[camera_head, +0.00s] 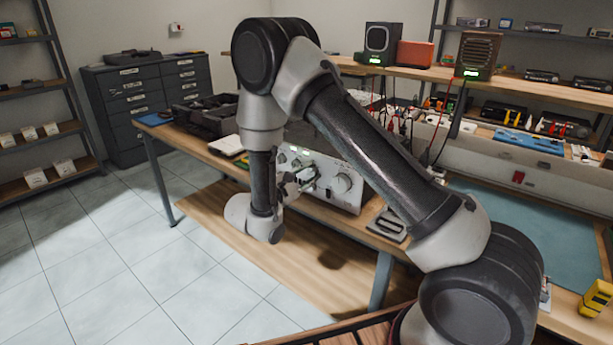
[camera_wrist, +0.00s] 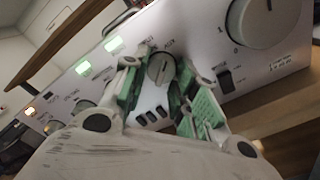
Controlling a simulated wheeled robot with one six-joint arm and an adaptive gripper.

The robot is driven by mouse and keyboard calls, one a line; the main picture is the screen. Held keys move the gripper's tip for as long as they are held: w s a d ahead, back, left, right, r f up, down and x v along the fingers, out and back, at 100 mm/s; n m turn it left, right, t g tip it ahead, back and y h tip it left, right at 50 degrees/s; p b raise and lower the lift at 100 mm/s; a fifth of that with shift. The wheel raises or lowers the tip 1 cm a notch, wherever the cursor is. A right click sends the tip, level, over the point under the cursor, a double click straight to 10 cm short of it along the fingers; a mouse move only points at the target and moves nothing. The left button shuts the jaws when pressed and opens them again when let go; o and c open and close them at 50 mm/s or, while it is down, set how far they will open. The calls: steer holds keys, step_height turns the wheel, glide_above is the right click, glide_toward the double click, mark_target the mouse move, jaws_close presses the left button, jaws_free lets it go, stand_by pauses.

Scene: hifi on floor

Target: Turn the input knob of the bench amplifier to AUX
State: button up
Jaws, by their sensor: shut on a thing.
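The bench amplifier (camera_head: 350,197) is a pale box on the workbench, its front panel facing my arm. In the wrist view its panel (camera_wrist: 195,40) looks tilted. A small grey knob (camera_wrist: 160,69) sits between the green pads of my gripper (camera_wrist: 158,84), which is shut on it. A label that seems to read AUX is just above this knob. The knob's exact pointer direction is hard to tell. A larger knob (camera_wrist: 256,20) is to the right, apart from the fingers. In the head view my gripper (camera_head: 298,178) is at the panel, partly hidden by my arm.
A black rocker switch (camera_wrist: 225,80) is close to the right finger. Green lights (camera_wrist: 82,67) are lit on the panel. The wooden workbench (camera_head: 210,153) carries dark trays (camera_head: 205,115) to the left. Speakers (camera_head: 380,42) stand on the shelf behind. The tiled floor (camera_head: 110,255) at left is clear.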

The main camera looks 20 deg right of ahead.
steer(key=shift+m, duration=0.3)
steer(key=o, duration=0.7)
steer(key=v, duration=1.2)
